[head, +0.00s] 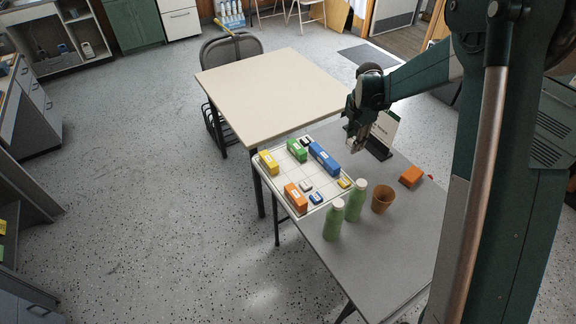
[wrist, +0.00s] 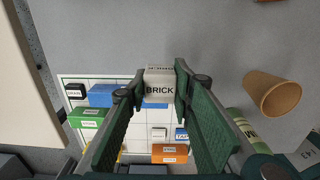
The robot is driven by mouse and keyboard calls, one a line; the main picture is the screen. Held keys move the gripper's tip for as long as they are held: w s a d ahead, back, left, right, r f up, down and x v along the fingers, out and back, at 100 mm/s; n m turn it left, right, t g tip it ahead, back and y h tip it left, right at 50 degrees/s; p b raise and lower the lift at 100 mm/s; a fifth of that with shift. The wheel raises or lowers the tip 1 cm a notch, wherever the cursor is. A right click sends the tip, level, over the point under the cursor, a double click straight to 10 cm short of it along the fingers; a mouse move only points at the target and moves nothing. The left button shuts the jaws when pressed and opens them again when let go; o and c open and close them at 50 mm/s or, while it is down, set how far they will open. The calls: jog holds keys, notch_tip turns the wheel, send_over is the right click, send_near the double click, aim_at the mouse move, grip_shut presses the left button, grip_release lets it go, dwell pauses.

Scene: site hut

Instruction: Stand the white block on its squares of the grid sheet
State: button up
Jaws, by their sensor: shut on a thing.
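A white block (wrist: 159,89) marked BRICK is between the fingers of my gripper (wrist: 158,92) in the wrist view. My gripper (head: 355,141) is shut on it, and the white block (head: 353,145) shows small in the head view. It is held beyond the right edge of the grid sheet (head: 286,176). The sheet lies on the grey table and bears a yellow block (head: 268,162), a green block (head: 297,151), a long blue block (head: 324,158), an orange block (head: 295,197) and several small labelled pieces. My fingers hide part of the sheet in the wrist view.
Two green bottles (head: 334,221) with pale caps stand by the sheet's near corner. A brown cup (head: 382,199) and a loose orange block (head: 411,176) are to the right. A bare beige table (head: 268,92) adjoins.

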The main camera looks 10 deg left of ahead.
jog(key=b, duration=0.1)
send_over(287, 165)
jog(key=shift+w+r, duration=0.15)
jog(key=shift+f+b, duration=0.65)
jog(key=shift+f, duration=2.5)
jog(key=shift+f+b, duration=0.4)
jog(key=shift+f, duration=1.45)
jog(key=shift+f, duration=0.2)
jog(key=o, duration=0.9)
jog(key=shift+r, duration=0.1)
